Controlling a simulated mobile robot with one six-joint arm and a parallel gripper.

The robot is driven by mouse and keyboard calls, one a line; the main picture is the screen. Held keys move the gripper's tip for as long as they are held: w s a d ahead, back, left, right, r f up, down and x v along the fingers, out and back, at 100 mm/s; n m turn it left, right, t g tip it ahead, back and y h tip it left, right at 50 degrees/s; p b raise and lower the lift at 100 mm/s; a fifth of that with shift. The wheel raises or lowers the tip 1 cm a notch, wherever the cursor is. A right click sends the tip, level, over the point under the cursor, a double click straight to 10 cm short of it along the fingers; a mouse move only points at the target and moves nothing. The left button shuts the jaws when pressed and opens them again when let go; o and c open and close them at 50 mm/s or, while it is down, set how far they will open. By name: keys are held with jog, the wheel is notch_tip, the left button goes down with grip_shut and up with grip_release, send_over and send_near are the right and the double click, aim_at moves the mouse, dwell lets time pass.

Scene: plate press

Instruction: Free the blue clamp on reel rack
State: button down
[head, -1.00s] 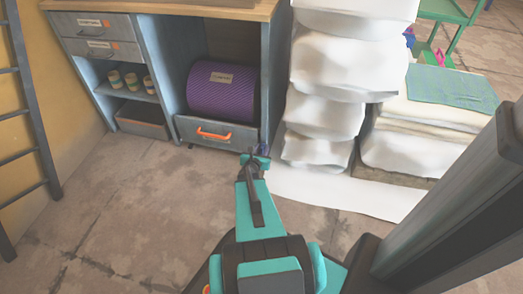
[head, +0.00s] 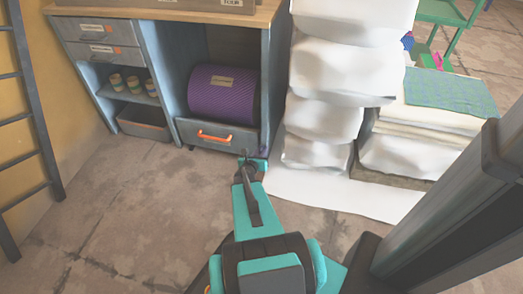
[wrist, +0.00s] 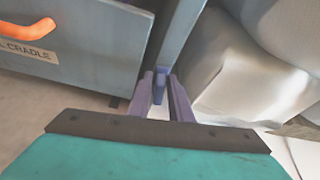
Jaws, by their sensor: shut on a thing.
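The blue clamp (wrist: 159,84) is a small blue-purple piece at the foot of the grey-blue rack post (wrist: 181,38) in the wrist view. My gripper (wrist: 162,96) is shut on it, one finger on each side. In the head view my gripper (head: 252,163) is low at the rack's front right corner, and the clamp is mostly hidden there. The reel rack (head: 166,85) is a grey-blue cabinet with a wooden top. A purple reel (head: 222,95) lies in its right bay, above a drawer (head: 218,135) with an orange handle (head: 214,136).
A tall stack of white bundles (head: 325,115) stands close to the right of the post, with a white sheet (head: 340,194) on the floor. Lower piles (head: 405,156) lie farther right. A ladder (head: 35,130) stands at left. The floor (head: 130,210) before the rack is clear.

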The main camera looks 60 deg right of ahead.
jog(key=shift+w+n+g+h+p, duration=0.25)
jog(key=shift+n+g+p, duration=0.25)
jog(key=shift+n+p, duration=0.55)
jog(key=shift+a+f+n+g+h+p, duration=0.15)
jog(key=shift+n+g+h+p, duration=0.3)
jog(key=shift+n+g+p, duration=0.45)
jog(key=shift+w+f+n+g+h, duration=0.1)
jog(key=shift+n+g+h, duration=0.2)
jog(key=shift+n, duration=0.5)
jog(key=shift+s+f+n+g+h, duration=0.15)
jog(key=shift+n+h, duration=0.2)
jog(key=shift+n, duration=0.4)
jog(key=shift+w+f+n+g+h, duration=0.15)
jog(key=shift+n+g+h, duration=0.15)
jog(key=shift+n, duration=0.5)
jog(key=shift+r, duration=0.1)
jog(key=c, duration=1.8)
grip_release()
jog(key=shift+w, duration=0.1)
